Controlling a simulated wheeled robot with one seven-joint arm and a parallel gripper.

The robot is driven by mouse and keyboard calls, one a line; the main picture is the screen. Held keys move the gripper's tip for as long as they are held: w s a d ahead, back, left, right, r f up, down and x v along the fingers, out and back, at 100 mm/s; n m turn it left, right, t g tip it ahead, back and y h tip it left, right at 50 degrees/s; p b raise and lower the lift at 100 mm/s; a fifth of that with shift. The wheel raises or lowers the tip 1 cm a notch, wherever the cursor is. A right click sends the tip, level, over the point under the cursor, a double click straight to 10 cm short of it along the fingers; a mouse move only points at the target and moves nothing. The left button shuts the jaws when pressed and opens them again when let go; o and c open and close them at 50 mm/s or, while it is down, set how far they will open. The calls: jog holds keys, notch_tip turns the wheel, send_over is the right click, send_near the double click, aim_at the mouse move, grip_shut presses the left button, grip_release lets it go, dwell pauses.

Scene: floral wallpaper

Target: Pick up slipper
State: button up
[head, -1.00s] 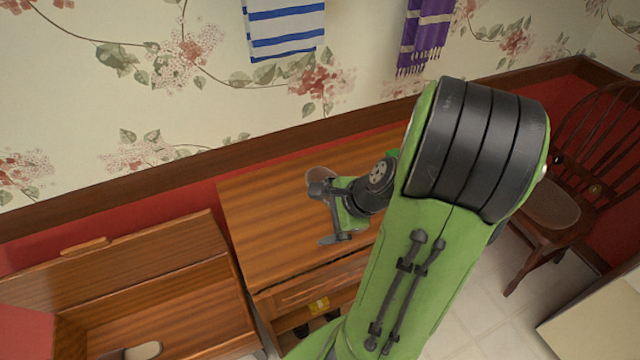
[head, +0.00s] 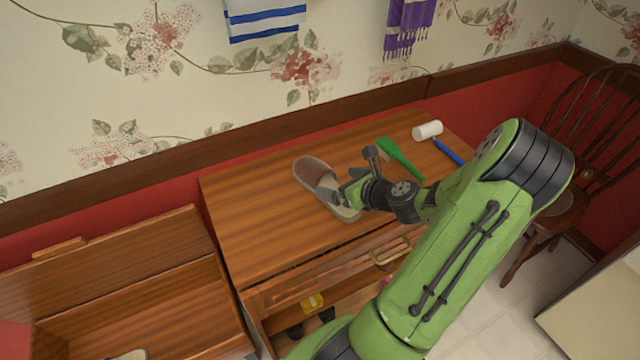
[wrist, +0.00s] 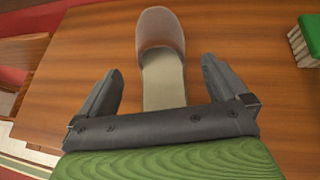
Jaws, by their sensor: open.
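A slipper (head: 318,177) with a brown upper and a pale insole lies on top of the wooden cabinet (head: 245,215). In the wrist view the slipper (wrist: 161,45) points away from me, and its heel end is hidden behind my gripper's palm. My gripper (wrist: 160,85) is open, with one finger on each side of the pale insole and a gap on both sides. In the head view my gripper (head: 358,172) is at the slipper's right, over its heel part. I cannot tell how high the fingers are above the cabinet top.
A green brush (head: 400,155) and a white-headed mallet with a blue handle (head: 428,130) lie on the cabinet to the right of my gripper. An open wooden box (head: 150,300) stands at the left. A chair (head: 590,140) is at the right. The cabinet's left part is clear.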

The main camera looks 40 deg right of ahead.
aim_at(327, 179)
jog(key=b+x, duration=0.1)
jog(key=x, duration=0.4)
jog(key=shift+f+b, duration=0.1)
jog(key=shift+b, duration=0.3)
